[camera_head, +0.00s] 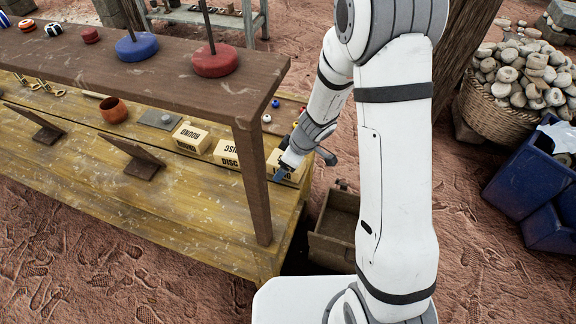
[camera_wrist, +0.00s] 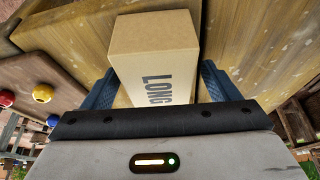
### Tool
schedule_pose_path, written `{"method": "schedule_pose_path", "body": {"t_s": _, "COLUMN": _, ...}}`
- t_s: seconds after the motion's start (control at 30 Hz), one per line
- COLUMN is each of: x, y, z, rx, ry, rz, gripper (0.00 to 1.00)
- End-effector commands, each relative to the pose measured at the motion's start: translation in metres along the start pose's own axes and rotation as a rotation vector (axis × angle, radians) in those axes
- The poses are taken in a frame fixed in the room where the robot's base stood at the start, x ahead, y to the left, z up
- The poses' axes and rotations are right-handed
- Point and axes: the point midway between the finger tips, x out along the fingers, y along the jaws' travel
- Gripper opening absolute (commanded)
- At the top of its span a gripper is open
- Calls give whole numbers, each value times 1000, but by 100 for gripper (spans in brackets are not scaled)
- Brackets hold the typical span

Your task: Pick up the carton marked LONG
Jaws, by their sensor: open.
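The carton marked LONG (camera_wrist: 155,62) is a plain tan box with dark letters in the wrist view. It stands between the two blue fingers of my gripper (camera_wrist: 158,88), which is open with one finger on each side of it. Small gaps seem to show beside the carton; I cannot tell whether either finger touches it. In the head view my gripper (camera_head: 284,172) is at the right end of the yellow bench, and the carton (camera_head: 291,162) is mostly hidden behind it.
Cartons marked ROUND (camera_head: 191,138) and DISC (camera_head: 227,153) stand to the left on the yellow bench (camera_head: 130,205). A brown raised shelf (camera_head: 150,75) with a post (camera_head: 252,180) is close to my gripper.

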Motion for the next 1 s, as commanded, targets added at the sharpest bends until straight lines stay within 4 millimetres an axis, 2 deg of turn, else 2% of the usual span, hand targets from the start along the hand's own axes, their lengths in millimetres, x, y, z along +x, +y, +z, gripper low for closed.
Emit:
{"method": "schedule_pose_path", "body": {"t_s": 0.1, "x": 0, "y": 0, "z": 0, "rx": 0, "ry": 0, "rz": 0, "gripper": 81}}
{"method": "schedule_pose_path", "body": {"t_s": 0.77, "x": 0, "y": 0, "z": 0, "rx": 0, "ry": 0, "rz": 0, "gripper": 27}}
{"method": "schedule_pose_path", "body": {"t_s": 1.0, "x": 0, "y": 0, "z": -1, "rx": 0, "ry": 0, "rz": 0, "gripper": 25}}
